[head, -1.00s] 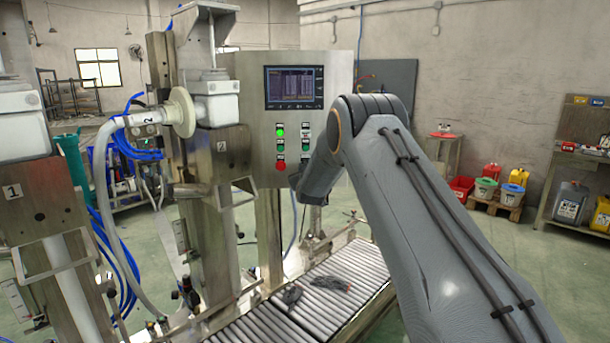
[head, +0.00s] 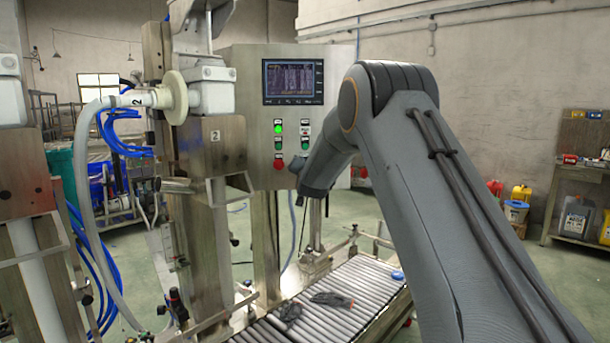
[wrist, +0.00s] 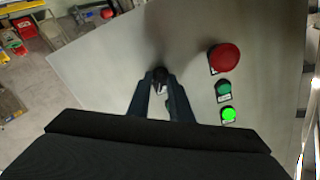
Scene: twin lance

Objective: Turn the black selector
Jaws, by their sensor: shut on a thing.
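The black selector (wrist: 159,73) sits on the steel panel, left of the large red button (wrist: 224,58) in the wrist view. My gripper (wrist: 160,88) is shut on it, one dark finger on each side. Only the selector's top shows; its pointing direction cannot be told. In the head view my forearm comes down to the control panel (head: 240,100) right of the red button (head: 279,164), and the dark end of my arm hides the selector there.
A green button (wrist: 224,90) and a lit green button (wrist: 228,114) are beside my gripper. A screen (head: 293,82) is higher on the panel. A roller conveyor (head: 365,280) with dark gloves (head: 332,299) runs below my arm. A steel filling column (head: 205,220) stands left.

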